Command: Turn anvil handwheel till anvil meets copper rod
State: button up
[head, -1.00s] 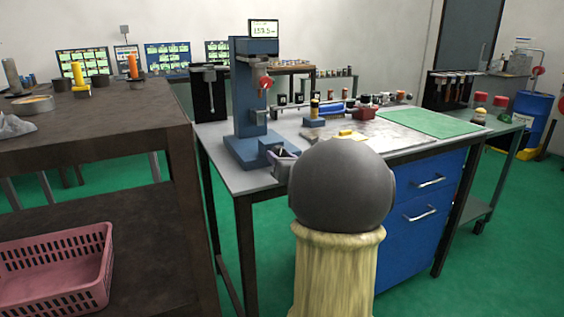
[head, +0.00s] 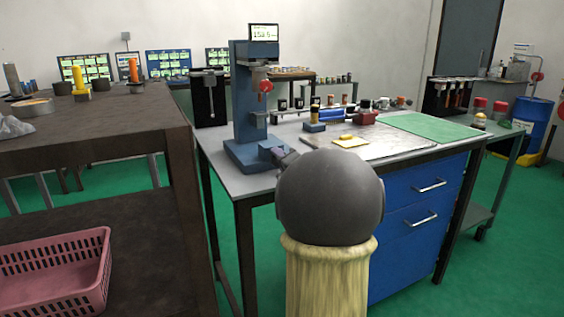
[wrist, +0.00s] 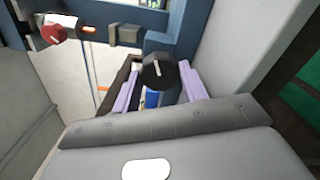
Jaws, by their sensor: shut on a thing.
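In the wrist view, the black handwheel (wrist: 158,72) with a white pointer line sits between the pale purple fingers of my gripper (wrist: 158,85), which is shut on it. A grey block (wrist: 125,34), which looks like the anvil, stands beyond it. A small orange piece (wrist: 88,29), probably the copper rod, shows left of that block. In the head view, my gripper (head: 284,156) is at the foot of the blue stand (head: 247,110), partly behind my grey wrist joint. The handwheel is hidden there.
A red knob (head: 265,86) is on the stand, below a display (head: 264,32) whose digits are hard to read. A yellow block (head: 347,138) and small parts lie on the bench, with a green mat (head: 430,127) at right. A dark table (head: 100,130) stands left.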

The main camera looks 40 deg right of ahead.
jog(key=m+p, duration=0.2)
jog(key=m, duration=0.4)
jog(key=shift+m, duration=0.3)
jog(key=m+p, duration=0.1)
jog(key=m, duration=0.2)
jog(key=shift+m+p, duration=0.3)
jog(key=m+p, duration=0.2)
jog(key=m, duration=0.1)
jog(key=shift+m, duration=0.3)
jog(key=m+p, duration=0.4)
jog(key=m, duration=0.3)
jog(key=m+p, duration=0.4)
jog(key=m, duration=0.2)
jog(key=shift+m, duration=0.4)
jog(key=m+p, duration=0.4)
jog(key=m, duration=0.1)
jog(key=m+p, duration=0.4)
jog(key=shift+m, duration=0.4)
jog(key=m+p, duration=0.4)
jog(key=shift+m, duration=0.3)
jog(key=m+p, duration=0.3)
jog(key=m, duration=0.1)
jog(key=shift+p, duration=0.35)
